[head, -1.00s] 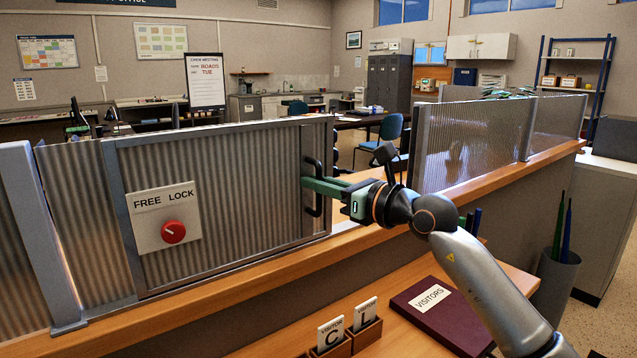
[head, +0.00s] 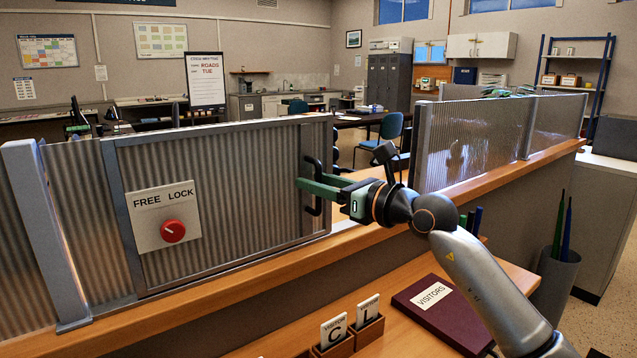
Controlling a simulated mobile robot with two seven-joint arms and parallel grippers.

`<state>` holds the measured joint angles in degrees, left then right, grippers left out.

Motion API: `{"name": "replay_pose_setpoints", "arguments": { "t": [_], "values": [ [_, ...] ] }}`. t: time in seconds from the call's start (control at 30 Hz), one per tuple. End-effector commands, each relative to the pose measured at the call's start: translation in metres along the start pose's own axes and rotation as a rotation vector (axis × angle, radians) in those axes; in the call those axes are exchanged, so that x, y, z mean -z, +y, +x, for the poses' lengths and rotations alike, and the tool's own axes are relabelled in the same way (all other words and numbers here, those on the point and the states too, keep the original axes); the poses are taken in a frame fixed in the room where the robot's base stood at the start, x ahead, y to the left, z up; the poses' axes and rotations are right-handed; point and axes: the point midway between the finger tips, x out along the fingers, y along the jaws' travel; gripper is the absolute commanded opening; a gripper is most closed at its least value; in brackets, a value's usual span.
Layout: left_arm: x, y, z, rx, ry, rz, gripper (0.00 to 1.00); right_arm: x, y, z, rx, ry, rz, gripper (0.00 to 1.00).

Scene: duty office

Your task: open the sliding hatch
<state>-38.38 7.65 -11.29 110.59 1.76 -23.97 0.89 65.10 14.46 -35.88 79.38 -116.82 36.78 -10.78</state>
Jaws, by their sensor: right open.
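The sliding hatch (head: 245,205) is a corrugated panel in a grey frame on the wooden counter. A white plate (head: 162,205) marked FREE and LOCK carries a red knob (head: 173,231); its pale mark seems to point up and left, toward FREE. A dark upright handle (head: 313,165) is near the hatch's right edge. My right gripper (head: 310,188) has its green fingers open across the handle's middle, hiding part of it. I cannot tell whether they touch it. A gap lies between the hatch's right edge and the post to its right. My left gripper is not in view.
A clear corrugated screen (head: 470,150) stands right of the gap, and a grey post (head: 45,235) stands at the left. Below the counter, a desk holds a maroon VISITORS book (head: 450,318) and badge holders (head: 350,338). A pen bin (head: 555,285) stands at right.

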Motion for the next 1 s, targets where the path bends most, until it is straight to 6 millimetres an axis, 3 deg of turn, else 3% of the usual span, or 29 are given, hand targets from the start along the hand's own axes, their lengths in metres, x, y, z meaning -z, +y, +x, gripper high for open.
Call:
{"name": "replay_pose_setpoints", "arguments": {
  "t": [0.27,0.8,1.0],
  "values": [
    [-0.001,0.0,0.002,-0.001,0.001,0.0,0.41,0.0,-0.001,-0.008,0.001,-0.002,-0.001,0.45],
    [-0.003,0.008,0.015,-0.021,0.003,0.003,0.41,0.002,-0.001,-0.106,0.002,0.001,-0.001,0.45],
    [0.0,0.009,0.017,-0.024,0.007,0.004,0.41,0.001,0.0,-0.123,0.001,0.0,0.0,0.45]
  ]
}}
